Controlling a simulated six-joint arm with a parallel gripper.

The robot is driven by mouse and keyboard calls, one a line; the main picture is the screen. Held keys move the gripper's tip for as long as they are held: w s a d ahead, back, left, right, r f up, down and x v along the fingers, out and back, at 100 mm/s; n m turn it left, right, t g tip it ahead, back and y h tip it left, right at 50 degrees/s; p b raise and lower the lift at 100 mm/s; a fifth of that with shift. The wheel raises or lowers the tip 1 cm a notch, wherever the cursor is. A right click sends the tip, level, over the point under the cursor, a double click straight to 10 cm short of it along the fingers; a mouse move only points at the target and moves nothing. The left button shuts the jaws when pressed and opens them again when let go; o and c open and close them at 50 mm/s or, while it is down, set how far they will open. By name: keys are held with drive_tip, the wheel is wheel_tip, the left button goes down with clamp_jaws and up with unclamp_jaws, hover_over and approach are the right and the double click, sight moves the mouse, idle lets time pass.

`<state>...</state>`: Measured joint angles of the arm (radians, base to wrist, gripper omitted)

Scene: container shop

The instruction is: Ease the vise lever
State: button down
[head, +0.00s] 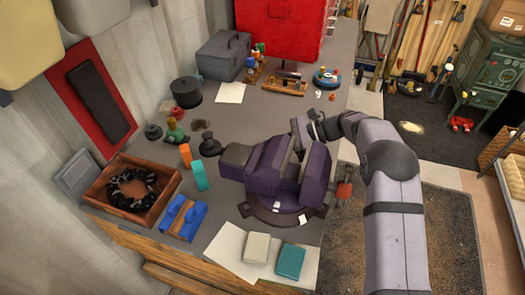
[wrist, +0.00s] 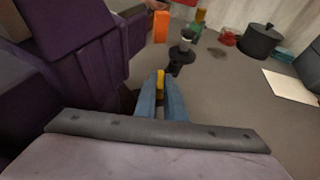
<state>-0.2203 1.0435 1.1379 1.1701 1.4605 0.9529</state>
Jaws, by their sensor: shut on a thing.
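The purple vise (head: 266,166) stands on the grey bench on a round base, its jaws apart. A small red piece (head: 343,190) shows at its right side; I cannot tell whether it belongs to the lever. My arm reaches over from the right, and my gripper (wrist: 160,88) is low behind the vise, mostly hidden in the head view. In the wrist view the blue-grey fingers are shut on a narrow yellow piece (wrist: 160,77), beside the vise's purple body (wrist: 75,45). I cannot tell whether this piece is the lever's end.
A dark pot (head: 186,92) and a grey toolbox (head: 223,56) stand further back. An orange block (head: 186,155), a teal block (head: 199,176) and a wooden tray (head: 104,201) lie left of the vise. Papers lie in front. Bare bench shows behind the vise.

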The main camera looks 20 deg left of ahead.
drive_tip(key=shift+w+n+g+h+b, duration=0.15)
drive_tip(key=shift+n+g+h+b, duration=0.35)
drive_tip(key=shift+n+g, duration=0.4)
drive_tip(key=c, duration=1.8)
unclamp_jaws()
drive_tip(key=shift+c, duration=0.2)
drive_tip(key=shift+w+d+r+b, duration=0.1)
drive_tip(key=shift+w+d+b, duration=0.25)
drive_tip(key=shift+d, duration=0.1)
drive_tip(key=v, duration=0.4)
drive_tip(key=shift+w+d+r, duration=0.1)
drive_tip(key=shift+r, duration=0.15)
drive_tip(key=shift+p+v, duration=0.8)
drive_tip(key=shift+p, duration=0.3)
drive_tip(key=shift+d+f, duration=0.1)
